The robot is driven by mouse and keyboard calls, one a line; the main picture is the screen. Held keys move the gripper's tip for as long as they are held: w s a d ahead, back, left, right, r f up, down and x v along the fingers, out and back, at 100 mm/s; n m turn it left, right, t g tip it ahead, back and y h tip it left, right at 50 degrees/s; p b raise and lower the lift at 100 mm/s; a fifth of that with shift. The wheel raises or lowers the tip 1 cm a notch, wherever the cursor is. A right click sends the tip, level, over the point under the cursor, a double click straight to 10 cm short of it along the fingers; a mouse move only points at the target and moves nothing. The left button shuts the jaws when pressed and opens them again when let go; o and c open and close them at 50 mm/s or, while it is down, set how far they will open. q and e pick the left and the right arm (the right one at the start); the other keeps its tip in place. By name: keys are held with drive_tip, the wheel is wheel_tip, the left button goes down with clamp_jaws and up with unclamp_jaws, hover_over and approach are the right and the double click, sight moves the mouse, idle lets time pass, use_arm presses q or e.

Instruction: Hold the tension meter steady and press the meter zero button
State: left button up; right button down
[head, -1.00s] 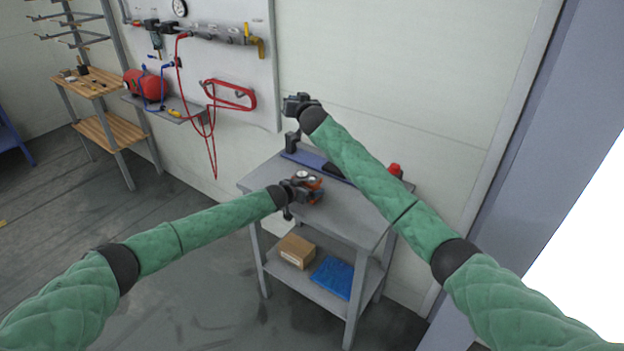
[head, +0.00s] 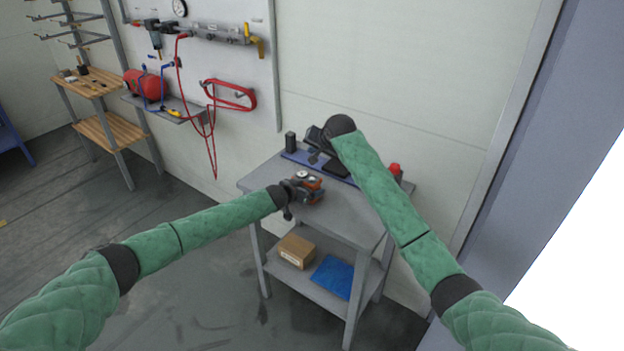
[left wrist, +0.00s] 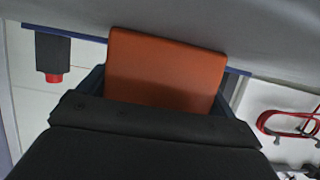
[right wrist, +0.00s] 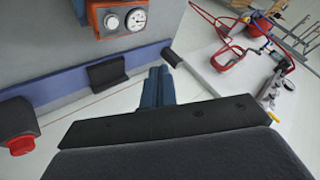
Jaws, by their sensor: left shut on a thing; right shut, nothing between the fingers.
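The orange tension meter (head: 310,187) sits on the grey table top. My left gripper (head: 291,191) is shut on it from the left side. In the left wrist view the meter's plain orange body (left wrist: 166,72) fills the space between the fingers. The right wrist view shows the meter's top (right wrist: 98,32), with a white round dial (right wrist: 134,19) and a small round pale button (right wrist: 111,22) beside it. My right gripper (head: 317,150) is above the back of the table, apart from the meter. Its fingers (right wrist: 158,85) are shut and empty.
A blue strip (head: 294,154) runs along the table's back edge with black blocks on it. A red-topped black piece (head: 394,170) stands at its right end. A cardboard box (head: 296,251) and blue cloth (head: 333,277) lie on the lower shelf. A tool board hangs behind left.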

sight(312, 179)
drive_tip(key=shift+f, duration=0.1)
drive_tip(key=shift+f, duration=4.3)
drive_tip(key=shift+f, duration=0.1)
drive_tip(key=shift+f, duration=0.3)
drive_tip(key=shift+f, duration=0.35)
drive_tip(key=shift+r, duration=0.8)
drive_tip(key=shift+r, duration=0.15)
